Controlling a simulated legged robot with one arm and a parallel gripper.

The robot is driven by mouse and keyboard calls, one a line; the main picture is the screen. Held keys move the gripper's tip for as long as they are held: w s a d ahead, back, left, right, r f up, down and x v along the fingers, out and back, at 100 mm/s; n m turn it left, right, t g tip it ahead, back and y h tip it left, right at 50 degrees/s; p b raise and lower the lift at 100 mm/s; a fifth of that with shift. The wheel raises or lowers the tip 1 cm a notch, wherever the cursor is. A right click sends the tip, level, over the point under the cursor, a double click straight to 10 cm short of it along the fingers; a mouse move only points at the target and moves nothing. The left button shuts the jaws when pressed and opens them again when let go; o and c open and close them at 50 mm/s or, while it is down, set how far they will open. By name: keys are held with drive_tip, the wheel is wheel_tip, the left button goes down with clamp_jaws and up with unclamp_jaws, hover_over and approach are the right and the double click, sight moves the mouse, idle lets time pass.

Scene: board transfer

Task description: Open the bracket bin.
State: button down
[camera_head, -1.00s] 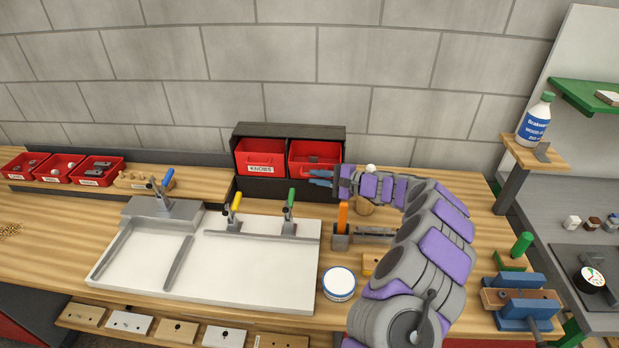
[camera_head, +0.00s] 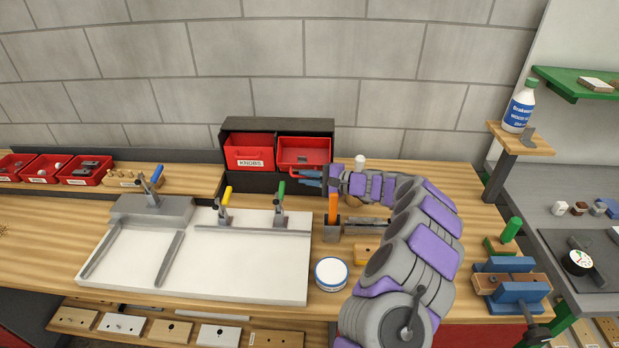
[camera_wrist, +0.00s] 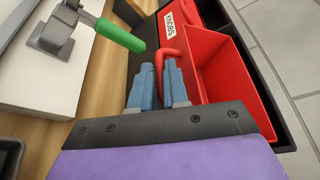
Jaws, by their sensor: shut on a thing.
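The bracket bin is the right-hand red bin (camera_head: 304,153) in the black rack (camera_head: 277,125). Its front stands out from the rack a little, and its label is not visible. In the wrist view the red bin (camera_wrist: 236,82) shows open from above, with no contents visible. My gripper (camera_head: 309,178) is in front of this bin. In the wrist view the blue fingers of my gripper (camera_wrist: 158,75) are closed around the red handle (camera_wrist: 171,54) on the bin's front.
The KNOBS bin (camera_head: 249,151) sits beside it in the rack. A green-handled clamp (camera_head: 280,196) on the white fixture board (camera_head: 200,262) is close to my gripper's left. An orange-handled tool (camera_head: 333,208) in a holder and a round white tin (camera_head: 331,273) stand nearer me.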

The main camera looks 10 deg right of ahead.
drive_tip(key=shift+a+f, duration=0.1)
drive_tip(key=c, duration=1.5)
unclamp_jaws()
drive_tip(key=shift+c, duration=0.2)
drive_tip(key=o, duration=0.3)
drive_tip(key=shift+w+a+f, duration=0.1)
drive_tip(key=shift+w, duration=0.1)
drive_tip(key=shift+o, duration=0.2)
drive_tip(key=p+v, duration=0.3)
drive_tip(key=v, duration=1.4)
drive_tip(key=shift+p, duration=0.4)
drive_tip(key=shift+s, duration=0.15)
